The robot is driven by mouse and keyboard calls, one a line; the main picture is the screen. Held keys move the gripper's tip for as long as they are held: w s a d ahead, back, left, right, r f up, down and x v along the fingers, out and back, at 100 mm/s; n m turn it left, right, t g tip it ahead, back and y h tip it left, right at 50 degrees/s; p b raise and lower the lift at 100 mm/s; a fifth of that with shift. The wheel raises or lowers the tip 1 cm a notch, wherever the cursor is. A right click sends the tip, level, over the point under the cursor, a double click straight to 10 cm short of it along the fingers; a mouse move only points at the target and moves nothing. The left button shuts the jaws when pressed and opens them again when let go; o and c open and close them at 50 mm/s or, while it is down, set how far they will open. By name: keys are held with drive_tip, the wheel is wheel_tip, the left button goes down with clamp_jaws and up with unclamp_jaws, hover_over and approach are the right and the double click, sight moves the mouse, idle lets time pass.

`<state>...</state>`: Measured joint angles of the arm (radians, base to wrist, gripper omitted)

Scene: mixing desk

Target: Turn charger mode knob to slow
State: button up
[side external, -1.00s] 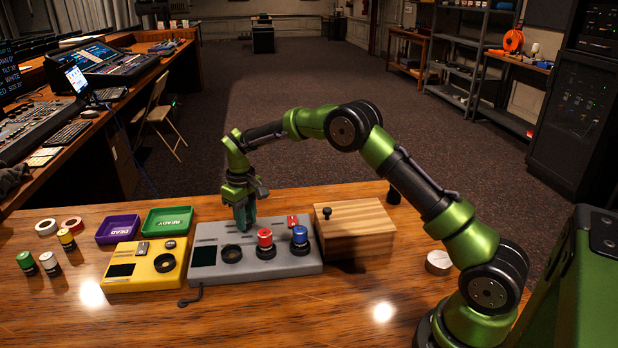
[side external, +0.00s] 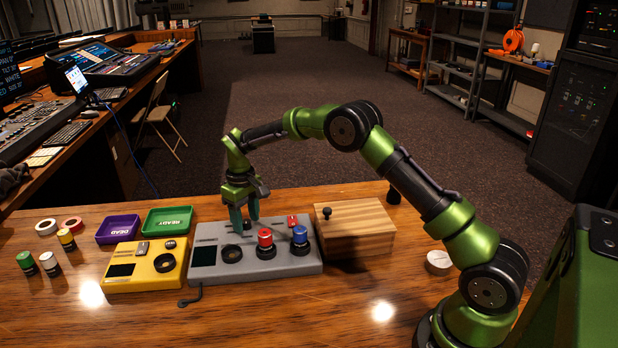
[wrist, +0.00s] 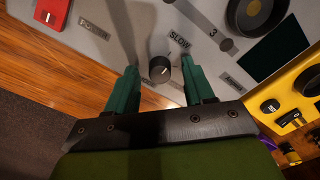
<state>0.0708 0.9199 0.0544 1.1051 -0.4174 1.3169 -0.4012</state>
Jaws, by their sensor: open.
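The grey charger box (side external: 285,264) sits on the wooden table, with a dark screen, a round well and two wells holding a red-topped and a blue-topped cylinder. My gripper (side external: 245,224) points down over the box's back edge, with its green fingers open. In the wrist view a small black knob (wrist: 159,69) with a white mark lies between the fingertips (wrist: 158,66), with a gap on each side. A SLOW label (wrist: 180,42) is beside the knob. Another label (wrist: 234,84) beyond the right finger is too blurred to read. I cannot tell which label the mark faces.
A yellow box (side external: 128,282) stands left of the grey one, and a wooden box (side external: 356,243) with a black knob stands right. Purple (side external: 118,239) and green trays (side external: 168,231) lie behind the yellow box. Several small cylinders stand at far left.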

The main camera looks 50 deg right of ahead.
sight(248, 221)
wheel_tip(248, 221, up, 17)
idle(0.4)
drive_tip(key=s+a+r+m+t+y, duration=0.1)
drive_tip(key=s+a+m+t, duration=0.1)
drive_tip(key=s, duration=1.4)
drive_tip(key=s+a+r+m+t+y, duration=0.1)
drive_tip(key=s+t, duration=0.4)
drive_tip(key=s, duration=1.1)
drive_tip(key=shift+a+r+m, duration=0.6)
drive_tip(key=shift+a+r, duration=0.1)
drive_tip(key=shift+a, duration=0.6)
drive_tip(key=shift+w, duration=0.1)
drive_tip(key=shift+c, duration=0.3)
